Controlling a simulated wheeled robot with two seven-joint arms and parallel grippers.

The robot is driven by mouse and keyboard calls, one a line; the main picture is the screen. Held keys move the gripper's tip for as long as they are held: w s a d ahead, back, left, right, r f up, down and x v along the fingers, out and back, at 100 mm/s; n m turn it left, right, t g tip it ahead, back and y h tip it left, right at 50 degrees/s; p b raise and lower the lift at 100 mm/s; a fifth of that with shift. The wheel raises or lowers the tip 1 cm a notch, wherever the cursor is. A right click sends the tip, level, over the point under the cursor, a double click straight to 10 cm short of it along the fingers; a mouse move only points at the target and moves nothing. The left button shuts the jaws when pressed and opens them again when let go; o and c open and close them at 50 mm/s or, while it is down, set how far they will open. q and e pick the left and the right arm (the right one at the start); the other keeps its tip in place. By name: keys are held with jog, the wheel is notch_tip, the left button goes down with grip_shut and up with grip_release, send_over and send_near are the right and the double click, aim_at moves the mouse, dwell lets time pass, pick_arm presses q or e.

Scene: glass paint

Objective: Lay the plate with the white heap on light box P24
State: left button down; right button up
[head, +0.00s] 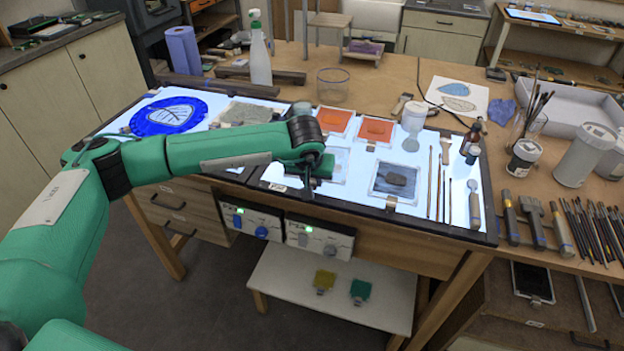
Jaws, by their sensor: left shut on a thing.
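My left gripper (308,183) reaches down at the front edge of the lit table and is shut on the near-left part of a pale glass plate (337,164). The plate looks whitish, and my wrist hides part of it and most of any heap. It is over the right-hand light box (428,209); I cannot tell whether it touches the surface. The left-hand light box (202,102) holds a blue glass piece with a white leaf (170,115). I cannot read P24 on either box. My right gripper is not in view.
Plates with orange heaps (335,120) (376,130) and a dark heap (398,181) lie close by. A plate with a grey-green heap (246,113) lies farther left.

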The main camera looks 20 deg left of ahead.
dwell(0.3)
pick_arm(q)
jog(key=c, duration=1.3)
grip_release()
jog(key=shift+o, duration=1.1)
jog(key=o, duration=0.6)
jog(key=shift+r+p, duration=0.35)
jog(key=shift+r, duration=0.8)
jog(key=shift+r+p, duration=0.85)
jog(key=shift+r, duration=2.05)
